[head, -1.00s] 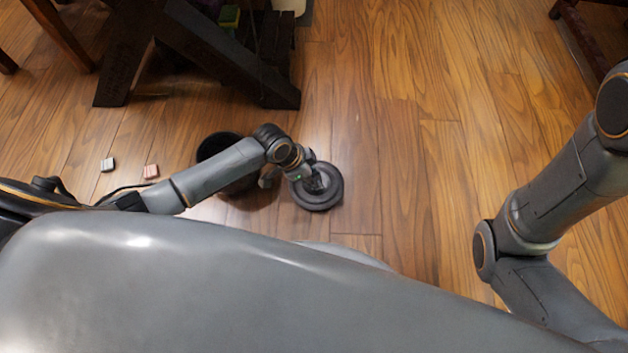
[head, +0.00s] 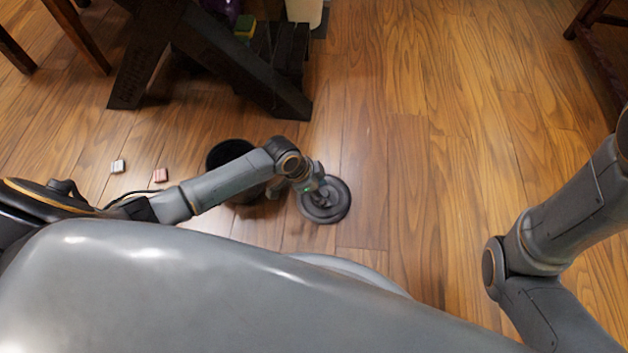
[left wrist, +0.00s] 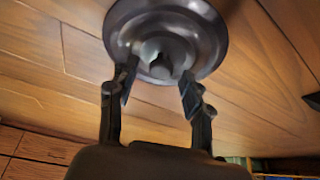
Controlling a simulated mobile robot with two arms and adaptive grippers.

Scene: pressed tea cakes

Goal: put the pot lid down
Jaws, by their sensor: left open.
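The dark round pot lid (head: 341,207) appears to lie flat on the wooden floor in the head view, right of the dark pot. In the left wrist view the lid (left wrist: 205,50) shows its concentric rings and small knob (left wrist: 160,67). My left gripper (head: 318,190) is over the lid's upper left side. In the left wrist view its two fingers (left wrist: 159,76) are spread on either side of the knob, with gaps between. The dark pot (head: 226,150) is partly hidden behind my left arm. My right gripper is out of view.
A small whitish block (head: 118,166) and a pinkish block (head: 160,175) lie on the floor to the left. A dark wooden trestle (head: 240,75) stands behind the pot. The floor (head: 400,130) right of the lid is clear.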

